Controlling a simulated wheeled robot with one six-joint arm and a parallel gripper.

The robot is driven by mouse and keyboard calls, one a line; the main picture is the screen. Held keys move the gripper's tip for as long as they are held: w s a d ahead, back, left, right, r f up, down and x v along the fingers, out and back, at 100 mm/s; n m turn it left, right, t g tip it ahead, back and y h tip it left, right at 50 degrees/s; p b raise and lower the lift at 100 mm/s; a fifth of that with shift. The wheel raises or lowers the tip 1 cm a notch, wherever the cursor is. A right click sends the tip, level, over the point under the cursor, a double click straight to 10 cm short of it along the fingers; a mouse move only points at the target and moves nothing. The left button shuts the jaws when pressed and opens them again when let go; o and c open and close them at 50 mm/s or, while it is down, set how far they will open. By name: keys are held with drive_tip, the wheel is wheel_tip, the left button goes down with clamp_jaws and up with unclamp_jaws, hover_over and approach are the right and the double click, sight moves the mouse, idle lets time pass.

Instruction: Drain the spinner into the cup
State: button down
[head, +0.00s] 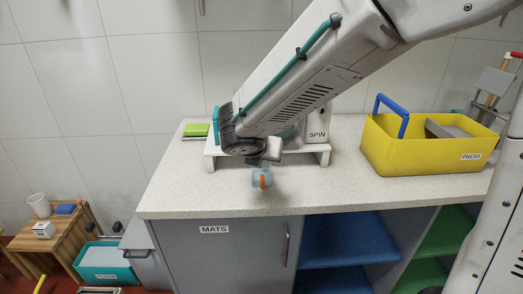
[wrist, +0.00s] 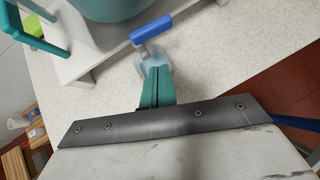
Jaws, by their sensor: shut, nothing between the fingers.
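The spinner is a teal bowl on a white stand labelled SPIN; the bowl (wrist: 112,8) and stand (wrist: 88,58) show in the wrist view, while my arm hides most of the bowl in the head view. A blue lever (wrist: 152,28) on a pale stem sticks out from the spinner's front. The small pale-blue cup (head: 257,179) with an orange part stands on the counter before the stand; it also shows in the wrist view (wrist: 151,63). My gripper (wrist: 158,73) is shut and empty, close to the cup and below the lever. I cannot tell whether it touches the cup.
A yellow PRESS crate (head: 420,156) with a blue handle stands right on the counter (head: 340,190). A green pad (head: 196,130) lies left of the stand. The counter's front edge is close to the cup. A wooden stool and teal bin (head: 105,272) stand at lower left.

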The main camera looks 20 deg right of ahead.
drive_tip(key=s+d+v, duration=0.1)
drive_tip(key=v, duration=0.9)
drive_tip(key=shift+d, duration=0.4)
drive_tip(key=shift+w, duration=0.1)
